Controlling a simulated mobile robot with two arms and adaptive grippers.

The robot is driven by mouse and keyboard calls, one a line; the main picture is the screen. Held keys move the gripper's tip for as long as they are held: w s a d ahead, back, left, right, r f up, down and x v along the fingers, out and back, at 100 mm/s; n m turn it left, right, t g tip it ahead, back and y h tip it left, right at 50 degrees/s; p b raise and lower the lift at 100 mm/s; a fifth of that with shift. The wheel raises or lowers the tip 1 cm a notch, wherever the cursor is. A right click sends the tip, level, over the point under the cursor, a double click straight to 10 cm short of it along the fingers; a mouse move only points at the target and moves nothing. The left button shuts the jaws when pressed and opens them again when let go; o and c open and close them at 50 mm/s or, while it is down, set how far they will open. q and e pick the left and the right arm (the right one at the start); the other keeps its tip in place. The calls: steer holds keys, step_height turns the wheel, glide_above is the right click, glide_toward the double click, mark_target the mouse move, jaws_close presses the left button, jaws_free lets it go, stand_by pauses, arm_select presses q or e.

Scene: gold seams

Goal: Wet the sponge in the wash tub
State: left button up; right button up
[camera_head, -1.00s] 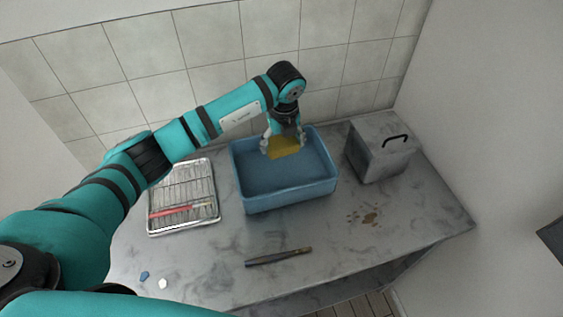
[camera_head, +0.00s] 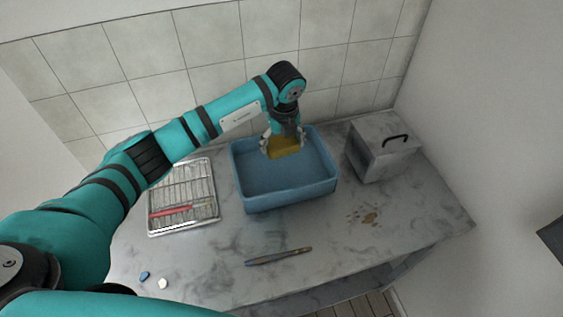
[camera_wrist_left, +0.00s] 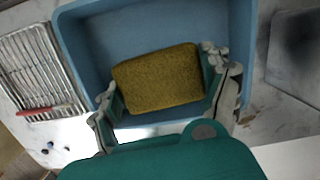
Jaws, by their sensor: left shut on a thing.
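The wash tub (camera_head: 290,199) is a blue rectangular basin on the counter, and it also shows in the left wrist view (camera_wrist_left: 80,50). A yellow-brown sponge (camera_head: 286,148) is between the fingers of my left gripper (camera_head: 282,143), over the inside of the tub near its back. In the left wrist view my left gripper (camera_wrist_left: 165,92) is shut on the sponge (camera_wrist_left: 160,78) at its two short sides. I cannot tell whether the sponge touches water. My right gripper does not show.
Left of the tub is a wire drying rack (camera_head: 180,181) holding a red-handled tool (camera_head: 170,211). A grey lidded box (camera_head: 376,158) stands to the right. A thin dark tool (camera_head: 279,257), brown stains (camera_head: 369,216) and small blue (camera_head: 145,275) and white (camera_head: 163,284) pieces lie at the front.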

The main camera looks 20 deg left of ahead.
mark_target(281, 140)
arm_select(q)
steer(key=shift+r, duration=0.15)
steer(key=shift+r+p, duration=1.2)
steer(key=shift+r, duration=0.75)
steer(key=shift+f, duration=0.1)
